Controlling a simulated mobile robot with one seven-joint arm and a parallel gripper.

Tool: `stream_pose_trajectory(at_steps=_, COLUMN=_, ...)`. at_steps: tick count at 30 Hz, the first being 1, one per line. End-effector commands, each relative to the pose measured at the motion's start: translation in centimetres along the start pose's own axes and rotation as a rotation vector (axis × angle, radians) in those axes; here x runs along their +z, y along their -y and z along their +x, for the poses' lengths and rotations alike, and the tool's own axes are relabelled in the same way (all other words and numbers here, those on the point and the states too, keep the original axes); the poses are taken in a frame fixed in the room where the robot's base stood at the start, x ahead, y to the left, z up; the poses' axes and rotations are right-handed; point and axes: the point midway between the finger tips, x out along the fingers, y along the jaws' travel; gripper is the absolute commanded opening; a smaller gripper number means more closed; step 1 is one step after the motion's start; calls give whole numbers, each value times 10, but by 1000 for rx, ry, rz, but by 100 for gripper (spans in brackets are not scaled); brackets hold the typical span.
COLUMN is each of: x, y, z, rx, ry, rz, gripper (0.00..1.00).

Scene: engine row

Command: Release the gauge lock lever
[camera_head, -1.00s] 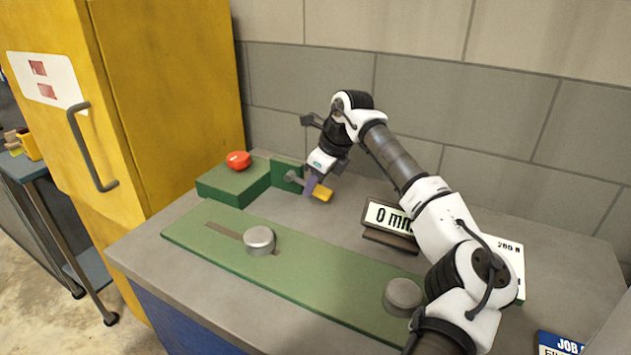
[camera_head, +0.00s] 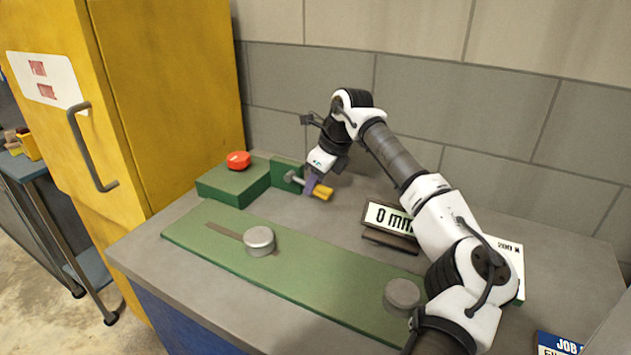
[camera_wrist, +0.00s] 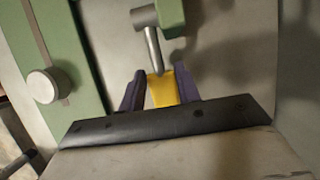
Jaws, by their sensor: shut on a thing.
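The gauge lock lever is a grey metal rod (camera_wrist: 153,48) with a yellow grip (camera_wrist: 163,90), pivoted on a green upright block (camera_head: 288,174). In the head view its yellow grip (camera_head: 323,192) points right, away from the pivot. My gripper (camera_wrist: 160,92) has its two purple fingers on either side of the yellow grip and is shut on it. In the head view my gripper (camera_head: 312,184) reaches down to the lever from behind. The fingers hide part of the lever there.
A green block with a red button (camera_head: 238,160) stands left of the lever. A green rail (camera_head: 310,275) with two grey round knobs (camera_head: 259,240) lies in front. A display reading 0 mm (camera_head: 389,217) stands to the right, close to my arm. The grey bench top (camera_head: 300,222) is clear between.

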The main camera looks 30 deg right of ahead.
Motion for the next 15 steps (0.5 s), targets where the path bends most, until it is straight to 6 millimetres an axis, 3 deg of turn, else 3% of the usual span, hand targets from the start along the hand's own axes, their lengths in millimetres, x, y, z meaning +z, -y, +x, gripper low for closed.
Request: stream_pose_trajectory(at_steps=15, x=21, y=1, z=-24, rx=-11, ry=17, rz=-5, gripper=0)
